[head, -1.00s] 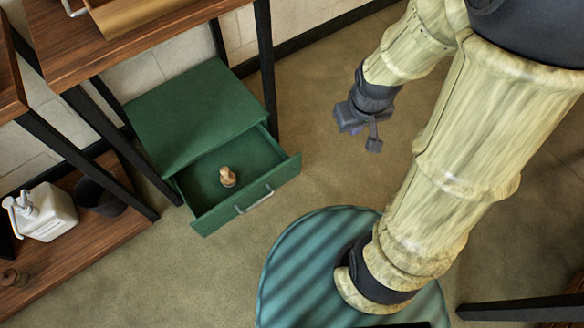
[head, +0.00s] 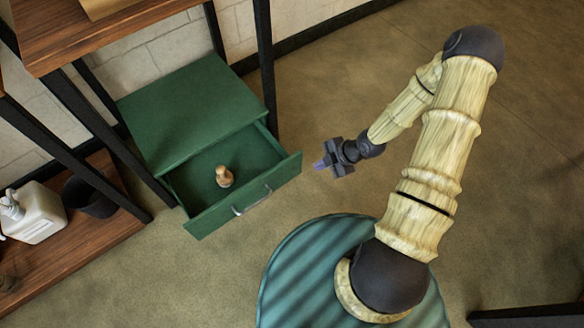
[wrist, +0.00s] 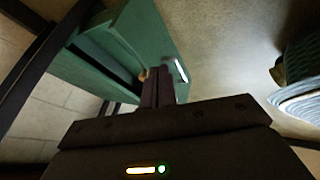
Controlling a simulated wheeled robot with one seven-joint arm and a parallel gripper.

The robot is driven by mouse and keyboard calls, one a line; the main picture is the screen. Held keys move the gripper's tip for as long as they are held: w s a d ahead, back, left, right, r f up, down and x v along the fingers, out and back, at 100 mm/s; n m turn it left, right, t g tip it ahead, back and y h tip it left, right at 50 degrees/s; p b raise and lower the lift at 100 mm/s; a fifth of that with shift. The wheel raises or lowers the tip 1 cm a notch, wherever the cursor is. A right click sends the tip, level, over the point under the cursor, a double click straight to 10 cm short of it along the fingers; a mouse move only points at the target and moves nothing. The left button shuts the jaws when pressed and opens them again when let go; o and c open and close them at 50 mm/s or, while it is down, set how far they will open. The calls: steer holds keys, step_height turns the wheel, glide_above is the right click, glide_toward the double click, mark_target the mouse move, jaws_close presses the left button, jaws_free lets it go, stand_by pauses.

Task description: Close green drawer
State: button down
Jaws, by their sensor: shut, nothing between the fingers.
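The green drawer (head: 246,199) is pulled open from a green cabinet (head: 190,108) standing on the floor under a wooden table. Its front carries a silver handle (head: 252,201). A small tan wooden object (head: 224,176) stands inside the drawer. My gripper (head: 319,165) is shut and empty, to the right of the drawer front and apart from it in the head view. In the wrist view, the shut fingers (wrist: 158,86) point towards the drawer front (wrist: 166,45) and its handle (wrist: 181,70).
A lower wooden shelf (head: 90,235) at left holds a white bottle (head: 36,216) and a black pot (head: 90,196). The floor in front of the drawer is clear up to my round base.

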steer(key=shift+a+f+n+y, duration=0.3)
steer(key=shift+a+f+n, duration=0.1)
steer(key=shift+f, duration=0.05)
steer(key=shift+f, duration=0.15)
steer(key=b, duration=0.8)
glide_toward(283, 169)
steer(key=x, duration=0.5)
steer(key=shift+d+f, duration=0.1)
steer(key=shift+d, duration=0.05)
steer(key=shift+w, duration=0.1)
